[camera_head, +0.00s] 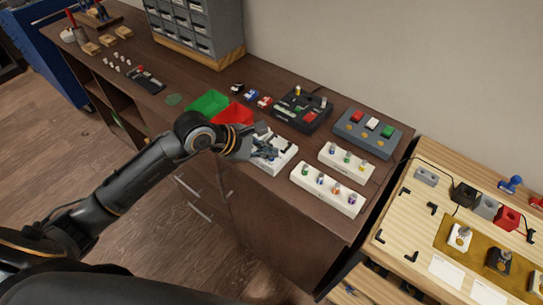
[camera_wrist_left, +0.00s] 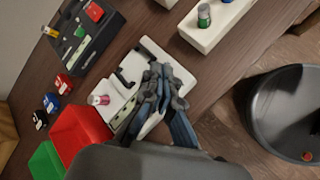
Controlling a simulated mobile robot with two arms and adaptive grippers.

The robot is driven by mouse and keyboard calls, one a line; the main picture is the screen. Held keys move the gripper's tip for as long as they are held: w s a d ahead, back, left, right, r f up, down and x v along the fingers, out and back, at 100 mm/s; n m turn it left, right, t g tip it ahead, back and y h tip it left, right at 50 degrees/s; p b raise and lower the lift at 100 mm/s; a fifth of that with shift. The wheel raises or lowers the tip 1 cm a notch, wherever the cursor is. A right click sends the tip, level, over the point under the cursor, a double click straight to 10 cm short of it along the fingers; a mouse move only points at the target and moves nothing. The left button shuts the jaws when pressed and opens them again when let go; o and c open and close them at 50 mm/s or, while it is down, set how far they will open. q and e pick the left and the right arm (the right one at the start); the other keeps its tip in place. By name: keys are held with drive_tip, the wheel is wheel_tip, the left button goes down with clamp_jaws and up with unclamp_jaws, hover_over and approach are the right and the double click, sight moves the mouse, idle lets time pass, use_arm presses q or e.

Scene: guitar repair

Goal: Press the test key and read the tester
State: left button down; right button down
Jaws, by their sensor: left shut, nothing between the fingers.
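My left gripper (camera_head: 268,148) is shut and empty, with its fingers over a white device (camera_head: 284,160) on the brown bench. In the left wrist view the closed fingertips (camera_wrist_left: 160,74) cover part of this white device (camera_wrist_left: 152,48), which has black parts and a small pink-and-white cylinder (camera_wrist_left: 98,100). I cannot tell whether the fingers touch it, and any key under them is hidden. A black device (camera_head: 300,112) with coloured parts and a pale strip stands just behind; it also shows in the left wrist view (camera_wrist_left: 88,38). My right gripper is not in view.
Green (camera_head: 208,103) and red (camera_head: 234,114) bins stand left of the white device. White racks (camera_head: 346,163) with small cylinders and a grey box (camera_head: 368,134) with red, white and green blocks are on the right. Small coloured blocks (camera_head: 251,95) lie behind the bins.

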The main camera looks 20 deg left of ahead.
sight(269, 160)
use_arm(q)
drive_tip(key=shift+f, duration=0.25)
drive_tip(key=shift+r, duration=0.1)
idle(0.4)
drive_tip(key=shift+r, duration=0.8)
drive_tip(key=shift+r+p, duration=1.5)
drive_tip(key=shift+r, duration=1)
